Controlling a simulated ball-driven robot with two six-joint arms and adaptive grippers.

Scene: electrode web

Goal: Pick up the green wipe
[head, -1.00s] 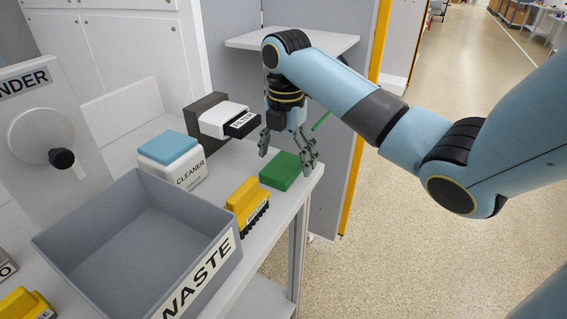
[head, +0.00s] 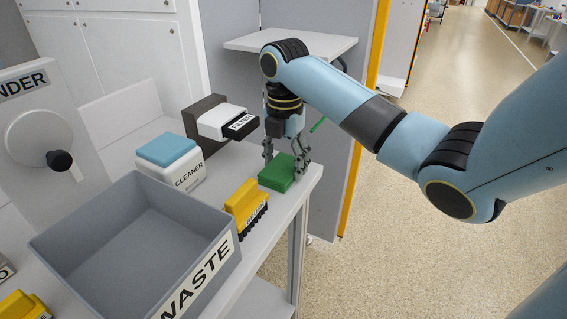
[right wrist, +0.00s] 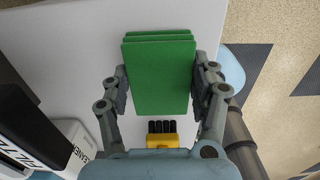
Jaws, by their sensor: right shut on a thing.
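The green wipe (head: 277,174) is a thick folded green pad near the far right corner of the white bench. It also shows in the right wrist view (right wrist: 158,75), between the two fingers. My right gripper (head: 285,163) reaches down over it and is shut on it, a finger at each side. In the right wrist view my right gripper (right wrist: 160,85) has its fingers against the wipe's left and right edges. The wipe appears to be at the bench top; I cannot tell any gap beneath it. My left gripper is not in view.
A yellow brush (head: 246,203) lies just nearer than the wipe. A grey WASTE bin (head: 222,262) stands in front. A white CLEANER box with a blue top (head: 170,150) and a FILTER unit (head: 226,122) stand to the left. The bench edge (head: 309,183) is close on the right.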

